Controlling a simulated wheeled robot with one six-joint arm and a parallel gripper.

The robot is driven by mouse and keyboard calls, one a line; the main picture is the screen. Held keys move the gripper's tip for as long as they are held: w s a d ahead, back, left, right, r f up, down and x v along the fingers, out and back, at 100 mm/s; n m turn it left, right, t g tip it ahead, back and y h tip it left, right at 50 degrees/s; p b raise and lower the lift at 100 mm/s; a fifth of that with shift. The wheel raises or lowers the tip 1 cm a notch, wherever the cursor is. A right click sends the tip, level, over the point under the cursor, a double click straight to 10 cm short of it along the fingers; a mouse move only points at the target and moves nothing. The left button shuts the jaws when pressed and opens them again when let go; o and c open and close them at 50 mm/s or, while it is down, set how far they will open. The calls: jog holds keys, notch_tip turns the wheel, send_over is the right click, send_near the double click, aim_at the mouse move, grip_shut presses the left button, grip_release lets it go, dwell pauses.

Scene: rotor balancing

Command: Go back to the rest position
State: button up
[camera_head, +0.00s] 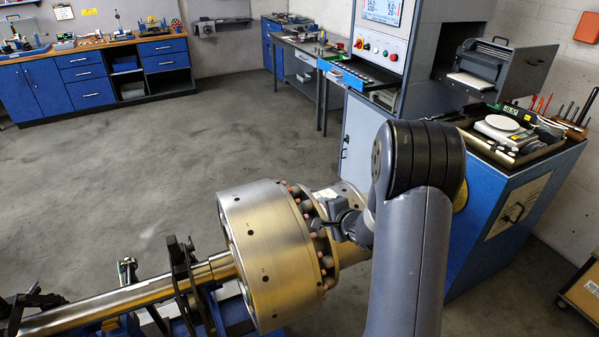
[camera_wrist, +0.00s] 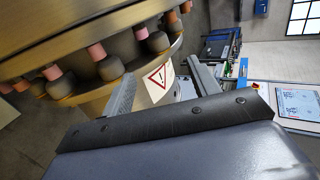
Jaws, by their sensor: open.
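The metal rotor (camera_head: 262,255) lies on its long shaft (camera_head: 120,298) at the lower middle of the head view. A ring of several pink-tipped dark studs runs around its face. My gripper (camera_head: 335,218) is close beside this ring, at the right of the rotor; whether it touches cannot be told. In the wrist view, the rotor (camera_wrist: 90,32) fills the upper left. The two grey fingers of my gripper (camera_wrist: 164,88) stand apart, with nothing seen held between them. A warning sticker (camera_wrist: 157,82) shows behind the fingers. My arm hides part of the rotor's right side.
The machine cabinet (camera_head: 368,140) with a screen stands behind my arm. A blue cabinet (camera_head: 500,215) bearing a scale (camera_head: 503,125) and tools is at the right. A blue workbench (camera_head: 95,75) stands at the back left. The floor (camera_head: 150,170) between is clear.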

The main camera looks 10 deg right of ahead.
aim_at(311, 209)
jog(key=p+x, duration=0.1)
jog(key=x, duration=0.9)
jog(key=shift+w+a+f, duration=0.1)
jog(key=shift+w+f, duration=0.1)
jog(key=shift+s, duration=0.1)
jog(key=b+v, duration=0.1)
jog(key=v, duration=1)
jog(key=x, duration=1.1)
jog(key=shift+s+f, duration=0.1)
jog(key=shift+f, duration=0.25)
jog(key=shift+s+r+b, duration=0.1)
jog(key=shift+s+b, duration=0.2)
jog(key=shift+s, duration=0.25)
